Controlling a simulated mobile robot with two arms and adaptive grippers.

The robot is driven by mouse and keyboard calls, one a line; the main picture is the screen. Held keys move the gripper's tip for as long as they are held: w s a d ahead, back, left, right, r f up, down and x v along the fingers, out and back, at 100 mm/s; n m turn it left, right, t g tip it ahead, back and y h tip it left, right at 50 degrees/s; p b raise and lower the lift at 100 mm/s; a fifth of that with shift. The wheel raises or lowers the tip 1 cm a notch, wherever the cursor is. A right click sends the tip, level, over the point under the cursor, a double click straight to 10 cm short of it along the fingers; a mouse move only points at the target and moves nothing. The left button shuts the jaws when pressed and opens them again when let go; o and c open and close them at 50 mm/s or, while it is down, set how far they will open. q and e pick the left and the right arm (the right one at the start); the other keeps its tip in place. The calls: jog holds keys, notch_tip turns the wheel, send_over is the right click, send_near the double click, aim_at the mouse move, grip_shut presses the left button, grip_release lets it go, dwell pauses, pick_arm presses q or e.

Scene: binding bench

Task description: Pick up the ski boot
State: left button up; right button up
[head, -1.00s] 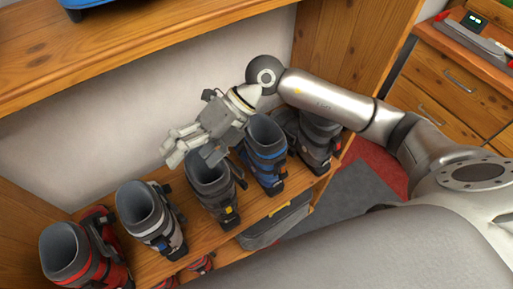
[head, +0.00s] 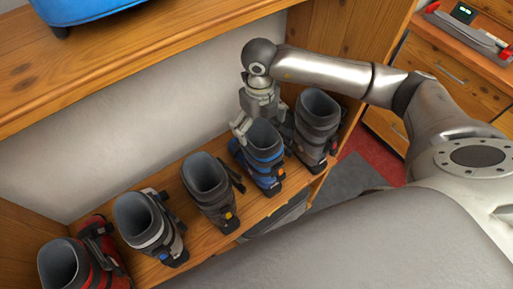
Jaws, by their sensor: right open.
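Several ski boots stand upright in a row on a wooden shelf. From left to right they are a red boot (head: 100,266), a light grey boot (head: 160,238), a dark grey boot (head: 215,203), a blue boot (head: 266,168) and another dark grey boot (head: 316,140). My right gripper (head: 262,130) is open and points down at the top of the blue boot. One finger is left of the boot's cuff and the other is on its right, partly hidden. I cannot tell whether they touch the boot. My left gripper is not in view.
An upper wooden shelf (head: 130,62) with a blue case (head: 85,8) overhangs at the back left. A wooden side panel (head: 345,45) closes the shelf on the right. A drawer cabinet (head: 460,75) stands farther right. Neighbouring boots are close on both sides.

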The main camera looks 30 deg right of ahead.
aim_at(256, 134)
jog(key=f, duration=0.1)
jog(key=f+p, duration=0.1)
jog(key=f, duration=0.3)
jog(key=shift+w+a+p, duration=0.2)
jog(key=shift+w+p, duration=0.05)
jog(key=shift+p, duration=0.1)
jog(key=shift+c, duration=0.3)
jog(key=c, duration=1.7)
jog(key=shift+w, duration=0.1)
jog(key=shift+c, duration=0.6)
jog(key=shift+r, duration=0.1)
